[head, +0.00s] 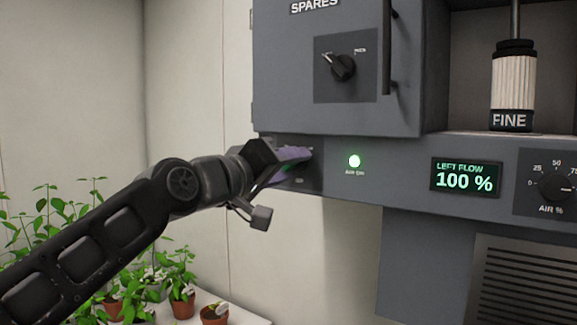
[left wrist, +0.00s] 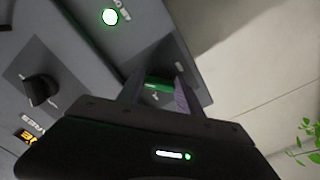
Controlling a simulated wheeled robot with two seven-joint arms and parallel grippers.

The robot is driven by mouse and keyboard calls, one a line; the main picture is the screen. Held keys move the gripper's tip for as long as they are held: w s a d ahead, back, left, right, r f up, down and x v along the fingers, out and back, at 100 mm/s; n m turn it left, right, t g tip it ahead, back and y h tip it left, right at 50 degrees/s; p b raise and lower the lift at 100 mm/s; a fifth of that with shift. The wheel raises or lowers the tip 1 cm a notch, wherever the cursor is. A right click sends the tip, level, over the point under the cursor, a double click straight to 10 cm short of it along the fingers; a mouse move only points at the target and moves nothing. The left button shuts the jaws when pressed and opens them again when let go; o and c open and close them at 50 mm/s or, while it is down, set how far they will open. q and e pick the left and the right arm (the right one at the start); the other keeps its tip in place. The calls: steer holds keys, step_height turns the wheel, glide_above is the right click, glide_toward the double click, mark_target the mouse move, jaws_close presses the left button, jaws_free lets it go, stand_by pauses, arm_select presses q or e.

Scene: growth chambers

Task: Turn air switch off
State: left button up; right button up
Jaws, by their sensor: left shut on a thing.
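My left gripper (head: 300,154) reaches the air switch panel (head: 312,180) below the SPARES cabinet in the head view. Its fingers cover the switch there. In the left wrist view, the left gripper (left wrist: 157,90) has its two fingers on either side of a green-lit switch (left wrist: 158,86) and is shut on it. The round lamp (head: 354,161) marked AIR ON glows green; it also shows in the left wrist view (left wrist: 110,17). The LEFT FLOW display (head: 465,178) reads 100 %. My right gripper is not in view.
The SPARES cabinet (head: 290,80) with a black knob (head: 342,67) and a vertical handle hangs just above the switch. An AIR % dial (head: 555,185) is at the right. Potted plants (head: 183,290) stand below on the left. The space under the panel is free.

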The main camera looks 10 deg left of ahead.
arm_select(q)
steer(key=c, duration=0.6)
steer(key=shift+n+p, duration=0.3)
steer(key=shift+n, duration=0.2)
steer(key=n+p, duration=0.2)
steer(key=n, duration=0.3)
steer(key=n+p, duration=0.3)
steer(key=n, duration=0.3)
steer(key=n+p, duration=0.3)
steer(key=n, duration=0.3)
steer(key=shift+r, duration=0.35)
steer(key=o, duration=1.3)
steer(key=shift+o, duration=0.2)
